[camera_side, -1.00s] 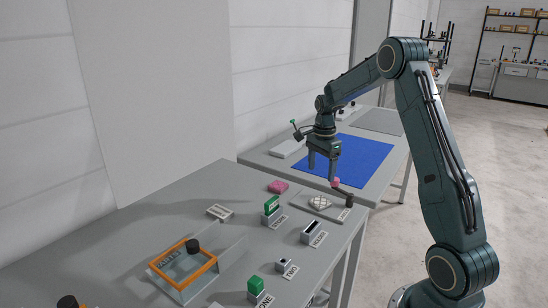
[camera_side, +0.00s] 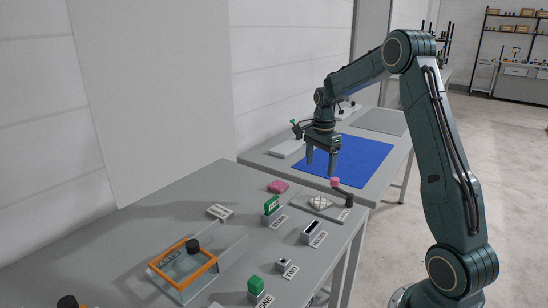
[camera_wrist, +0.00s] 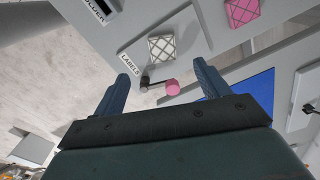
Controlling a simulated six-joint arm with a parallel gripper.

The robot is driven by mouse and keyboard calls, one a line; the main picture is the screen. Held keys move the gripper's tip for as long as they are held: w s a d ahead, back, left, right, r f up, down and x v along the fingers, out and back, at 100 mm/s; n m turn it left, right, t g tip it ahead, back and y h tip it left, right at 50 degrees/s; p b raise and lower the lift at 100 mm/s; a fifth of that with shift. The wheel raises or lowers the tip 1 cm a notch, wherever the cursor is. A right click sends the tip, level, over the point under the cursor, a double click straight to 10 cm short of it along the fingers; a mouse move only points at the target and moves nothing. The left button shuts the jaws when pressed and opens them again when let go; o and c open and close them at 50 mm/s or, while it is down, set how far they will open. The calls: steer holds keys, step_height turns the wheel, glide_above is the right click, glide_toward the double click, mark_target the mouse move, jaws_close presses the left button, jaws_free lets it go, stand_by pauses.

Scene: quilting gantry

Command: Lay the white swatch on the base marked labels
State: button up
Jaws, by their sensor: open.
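The white swatch (camera_side: 320,202), a small pad with a dark grid pattern, lies flat on the grey base marked labels (camera_side: 335,212) near the right edge of the near table. In the wrist view, the white swatch (camera_wrist: 161,47) is on the base beside the LABELS plate (camera_wrist: 130,65). A dark lever with a pink knob (camera_side: 335,182) stands at that base; the knob also shows in the wrist view (camera_wrist: 172,88), beside the swatch and clear of it. My gripper (camera_side: 321,167) is open and empty, above and behind the base, apart from the swatch.
A pink swatch (camera_side: 278,187) lies left of the base. Green block holders (camera_side: 271,207), a dark-slotted block (camera_side: 311,231) and an orange-framed clear box (camera_side: 184,266) stand nearer. A blue mat (camera_side: 360,155) covers part of the far table.

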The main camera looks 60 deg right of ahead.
steer(key=s+a+r+n+t, duration=0.1)
steer(key=s+a+r+n, duration=0.2)
steer(key=a+r+n, duration=0.45)
steer(key=s+a+r+n+t, duration=0.1)
steer(key=s+a+r+n, duration=0.3)
steer(key=a, duration=0.6)
steer(key=s+a+r+n+t, duration=0.1)
steer(key=s+a+n+t, duration=0.2)
steer(key=s+a+n, duration=0.7)
steer(key=s+a, duration=0.1)
steer(key=s, duration=0.4)
